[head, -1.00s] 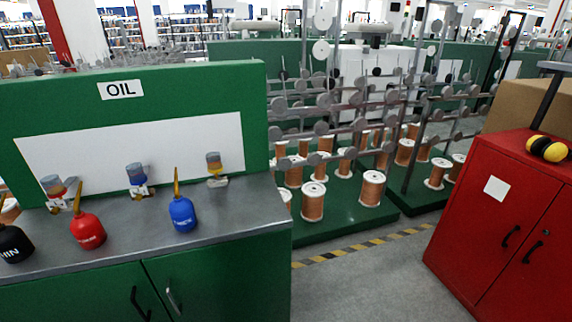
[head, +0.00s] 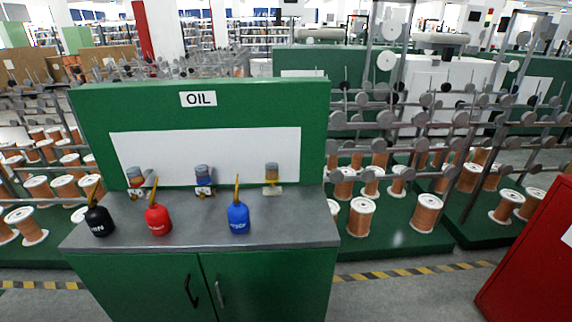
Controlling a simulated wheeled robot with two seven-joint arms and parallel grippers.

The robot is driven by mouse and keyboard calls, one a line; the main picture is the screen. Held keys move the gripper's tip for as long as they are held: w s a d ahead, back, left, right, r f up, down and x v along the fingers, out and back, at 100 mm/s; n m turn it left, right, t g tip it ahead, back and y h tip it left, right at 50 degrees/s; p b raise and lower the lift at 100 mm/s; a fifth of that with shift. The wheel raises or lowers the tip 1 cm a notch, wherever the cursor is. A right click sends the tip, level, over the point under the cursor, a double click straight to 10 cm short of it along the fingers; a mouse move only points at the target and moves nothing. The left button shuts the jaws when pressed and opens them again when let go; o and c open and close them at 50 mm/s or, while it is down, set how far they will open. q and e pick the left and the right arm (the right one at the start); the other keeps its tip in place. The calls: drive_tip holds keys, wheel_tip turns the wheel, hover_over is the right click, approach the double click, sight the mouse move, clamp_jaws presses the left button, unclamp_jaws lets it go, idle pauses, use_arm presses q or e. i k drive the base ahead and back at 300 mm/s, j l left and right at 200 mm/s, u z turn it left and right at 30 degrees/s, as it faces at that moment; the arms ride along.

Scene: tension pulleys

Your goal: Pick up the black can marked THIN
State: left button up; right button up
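The black can (head: 99,221) stands upright at the left end of the grey top of the green oil cabinet (head: 290,228). It has a thin yellowish spout, and its white lettering shows only partly, ending in what looks like "IN". A red can (head: 158,220) stands to its right, and a blue can (head: 238,217) stands farther right. Neither of my grippers is in view.
Dispensers, one of them blue (head: 203,177), sit along the back panel under the OIL sign (head: 198,99). Copper spools (head: 361,216) on racks flank the cabinet. A red cabinet (head: 535,262) stands at right. Grey floor (head: 400,295) shows in front.

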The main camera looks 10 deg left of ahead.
sight(98, 218)
drive_tip(key=u, duration=1.85)
